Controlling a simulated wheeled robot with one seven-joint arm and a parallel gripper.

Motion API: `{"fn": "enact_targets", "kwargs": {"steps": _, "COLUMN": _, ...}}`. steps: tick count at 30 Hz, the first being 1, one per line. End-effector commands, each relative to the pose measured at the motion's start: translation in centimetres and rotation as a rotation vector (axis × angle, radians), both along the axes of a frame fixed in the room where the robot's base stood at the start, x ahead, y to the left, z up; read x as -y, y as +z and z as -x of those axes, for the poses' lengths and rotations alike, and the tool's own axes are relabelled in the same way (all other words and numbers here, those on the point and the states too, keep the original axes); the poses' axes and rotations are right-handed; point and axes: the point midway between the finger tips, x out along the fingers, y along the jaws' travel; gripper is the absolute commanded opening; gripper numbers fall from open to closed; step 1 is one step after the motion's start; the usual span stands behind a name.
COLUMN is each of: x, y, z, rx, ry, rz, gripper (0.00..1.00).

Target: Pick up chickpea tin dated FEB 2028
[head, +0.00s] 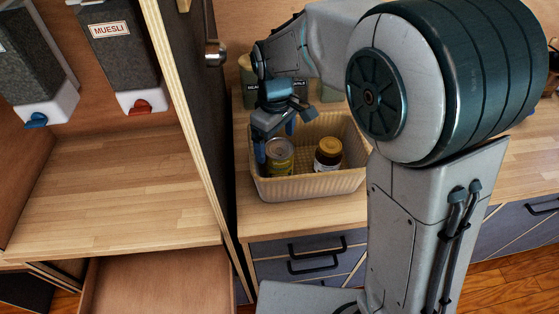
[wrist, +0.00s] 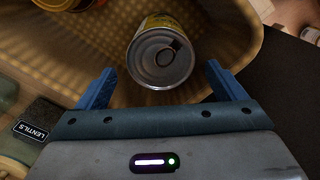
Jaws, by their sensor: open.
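A tin (head: 280,160) with a silver pull-ring lid and a yellowish label stands in the left part of a cream woven basket (head: 315,187) on the counter. In the wrist view the tin's lid (wrist: 161,61) faces the camera, between and beyond my fingertips. No date is readable on it. My gripper (head: 275,142) is open, pointing down over the basket's left side. Its blue fingers (wrist: 158,86) sit on either side of the tin with gaps, and whether they are low enough to flank its body is unclear.
A jar with a yellow lid (head: 328,153) stands to the tin's right in the basket. Canisters (head: 297,88) stand behind the basket; one label (wrist: 32,130) reads LENTILS. A cabinet panel edge (head: 190,110) rises close on the left, with a muesli dispenser (head: 118,55) beyond.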

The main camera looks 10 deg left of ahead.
Motion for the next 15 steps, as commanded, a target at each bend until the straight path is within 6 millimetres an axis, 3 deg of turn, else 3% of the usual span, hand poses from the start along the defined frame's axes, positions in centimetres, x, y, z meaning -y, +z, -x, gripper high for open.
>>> {"fn": "enact_targets", "kwargs": {"steps": 10, "x": 0.8, "y": -4.2, "z": 0.7, "rx": -0.004, "ry": -0.001, "rz": 0.002, "gripper": 0.90}}
{"fn": "enact_targets", "kwargs": {"steps": 15, "x": 0.9, "y": -5.3, "z": 0.7, "rx": -0.001, "ry": -0.001, "rz": 0.001, "gripper": 0.90}}
